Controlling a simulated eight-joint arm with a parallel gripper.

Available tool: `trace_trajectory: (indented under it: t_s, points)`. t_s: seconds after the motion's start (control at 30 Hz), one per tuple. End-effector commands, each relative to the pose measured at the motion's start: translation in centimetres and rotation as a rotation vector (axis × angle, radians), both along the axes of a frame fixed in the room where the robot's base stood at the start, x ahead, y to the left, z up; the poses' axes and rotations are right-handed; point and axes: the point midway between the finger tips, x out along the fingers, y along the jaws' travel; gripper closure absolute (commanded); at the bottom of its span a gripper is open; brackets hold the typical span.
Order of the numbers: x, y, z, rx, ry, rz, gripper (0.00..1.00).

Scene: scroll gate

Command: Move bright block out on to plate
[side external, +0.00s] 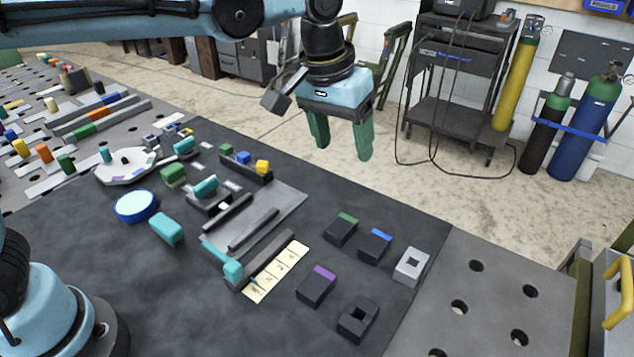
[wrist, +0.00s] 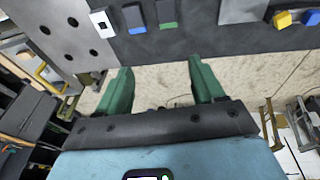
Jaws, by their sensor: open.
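A yellow block (side external: 262,166), the brightest small block here, sits at the right end of a dark rail-like holder (side external: 259,177), with a blue block (side external: 243,157) and a green block (side external: 227,149) to its left. The yellow block (wrist: 282,19) also shows at the wrist view's top right. A flat grey plate (side external: 283,207) lies in front of the holder, with dark bars on it and teal handles around it; which surface is the task's plate is not certain. My gripper (side external: 343,152) is open and empty, raised right of the holder. Its green fingers (wrist: 158,80) are wide apart.
Dark blocks with green (side external: 342,229), blue (side external: 375,245) and purple (side external: 317,286) strips stand at the front right, near a grey holed block (side external: 411,266). A blue-rimmed round disc (side external: 136,206) and a white dish (side external: 125,166) lie left.

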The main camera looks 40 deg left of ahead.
Motion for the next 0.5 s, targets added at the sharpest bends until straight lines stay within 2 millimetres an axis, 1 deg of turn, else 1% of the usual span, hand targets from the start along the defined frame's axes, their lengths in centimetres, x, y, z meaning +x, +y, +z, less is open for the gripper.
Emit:
trace_trajectory:
  t_s: [0.03,0.2,0.37,0.4,0.5]
  points:
    - [-0.8,2.0,0.3,-0.004,-0.027,0.008,0.32]
    - [-3.6,7.3,0.3,-0.005,-0.125,0.012,0.32]
    - [-6.8,11.6,-0.8,0.01,-0.218,0.018,0.32]
    - [-7.6,12.6,-1.2,0.016,-0.241,0.019,0.32]
    - [-9.6,14.7,-2.5,0.035,-0.297,0.023,0.32]
